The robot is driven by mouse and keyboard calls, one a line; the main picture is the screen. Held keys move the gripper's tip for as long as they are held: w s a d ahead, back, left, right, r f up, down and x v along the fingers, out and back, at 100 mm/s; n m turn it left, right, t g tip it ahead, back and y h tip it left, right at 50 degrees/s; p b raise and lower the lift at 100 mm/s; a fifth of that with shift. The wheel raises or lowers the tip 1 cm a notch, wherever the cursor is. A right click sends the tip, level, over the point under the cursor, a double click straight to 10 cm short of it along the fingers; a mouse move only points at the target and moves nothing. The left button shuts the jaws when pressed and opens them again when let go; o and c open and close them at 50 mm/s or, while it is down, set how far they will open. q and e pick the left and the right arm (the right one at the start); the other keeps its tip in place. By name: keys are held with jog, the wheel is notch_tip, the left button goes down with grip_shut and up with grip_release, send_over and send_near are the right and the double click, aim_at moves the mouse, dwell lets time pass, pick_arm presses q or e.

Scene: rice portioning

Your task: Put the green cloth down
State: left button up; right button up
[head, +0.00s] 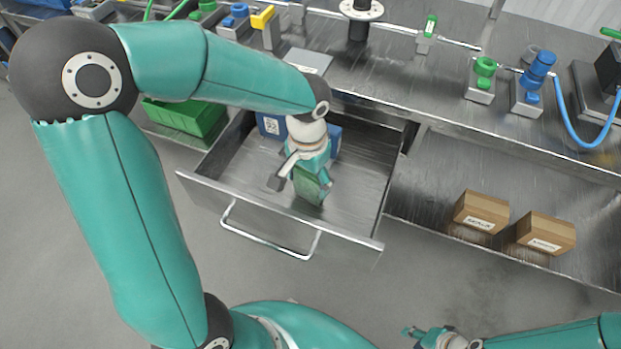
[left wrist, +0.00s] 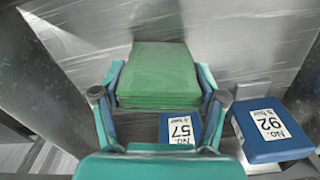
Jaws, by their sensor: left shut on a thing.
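The green cloth (head: 309,187), folded in layers, is held between the fingers of my left gripper (head: 305,176). In the left wrist view the cloth (left wrist: 158,72) fills the space between the two fingertips, which press on its sides. The gripper is inside the open metal drawer (head: 358,182), low over its floor. I cannot tell whether the cloth touches the floor. My right gripper (head: 418,334) is at the bottom edge of the head view, away from the drawer, too small to read.
Blue blocks numbered 57 (left wrist: 180,130) and 92 (left wrist: 268,130) lie in the drawer beside the cloth. A green crate (head: 188,116) stands left of the drawer. Two cardboard boxes (head: 481,212) (head: 546,232) sit on the shelf at right. The drawer floor right of the gripper is clear.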

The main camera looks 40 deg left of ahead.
pick_arm(q)
jog(key=shift+f, duration=0.15)
jog(key=o, duration=1)
jog(key=shift+w+r, duration=0.1)
jog(key=shift+r, duration=0.35)
notch_tip(320, 180, up, 10)
jog(key=shift+r+p, duration=0.1)
jog(key=shift+p, duration=0.9)
jog(key=shift+r, duration=0.65)
